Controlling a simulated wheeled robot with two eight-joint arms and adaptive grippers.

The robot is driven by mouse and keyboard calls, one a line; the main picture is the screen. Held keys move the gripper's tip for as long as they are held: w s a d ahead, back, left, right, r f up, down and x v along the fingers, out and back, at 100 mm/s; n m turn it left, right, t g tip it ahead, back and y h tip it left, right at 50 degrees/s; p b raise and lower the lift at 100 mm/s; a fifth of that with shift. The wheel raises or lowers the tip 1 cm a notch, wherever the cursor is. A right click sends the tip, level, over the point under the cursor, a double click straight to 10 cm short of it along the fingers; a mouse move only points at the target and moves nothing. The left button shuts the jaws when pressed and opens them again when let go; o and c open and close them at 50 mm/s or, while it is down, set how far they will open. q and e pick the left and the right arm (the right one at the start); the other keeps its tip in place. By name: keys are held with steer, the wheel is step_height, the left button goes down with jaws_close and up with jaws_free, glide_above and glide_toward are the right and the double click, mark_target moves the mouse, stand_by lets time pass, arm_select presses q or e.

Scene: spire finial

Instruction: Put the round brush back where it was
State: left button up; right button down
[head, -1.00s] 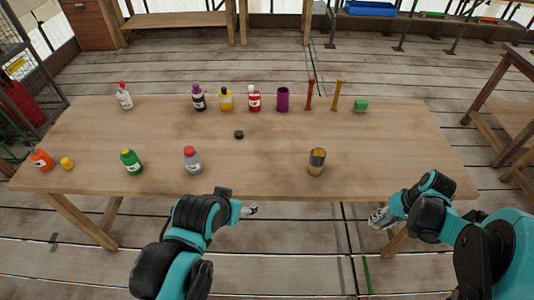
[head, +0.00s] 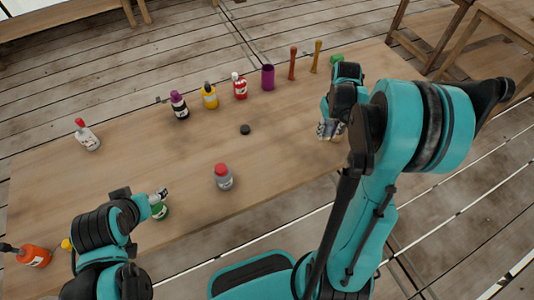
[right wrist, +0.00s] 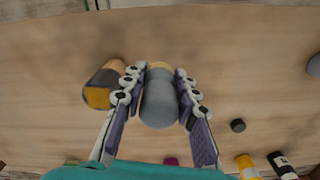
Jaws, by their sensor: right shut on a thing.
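My right gripper (head: 330,128) is over the right part of the table in the head view. In the right wrist view its fingers (right wrist: 160,100) are shut on a rounded grey thing with a tan end, which I take for the round brush (right wrist: 158,103). Whether it touches the table is unclear. A grey and tan container with a yellow and dark face (right wrist: 101,92) is beside the fingers; my arm hides it in the head view. My left gripper (head: 160,195) is by the green bottle (head: 160,211); its finger opening is too small to judge.
A black disc (head: 245,129) and a red-capped grey bottle (head: 223,178) are on the table (head: 120,165). A purple cup (head: 268,77), a red-brown upright (head: 292,64), a yellow-brown upright (head: 316,57) and several bottles stand along the back. The table's middle is mostly clear.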

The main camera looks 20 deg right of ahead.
steer(key=b, duration=0.4)
glide_above(291, 159)
step_height(291, 159, down, 7)
step_height(291, 159, down, 4)
steer(key=shift+a+f+b, duration=0.1)
steer(key=shift+b, duration=0.7)
steer(key=c, duration=1.6)
jaws_free()
steer(key=o, duration=0.4)
steer(key=shift+o, duration=0.2)
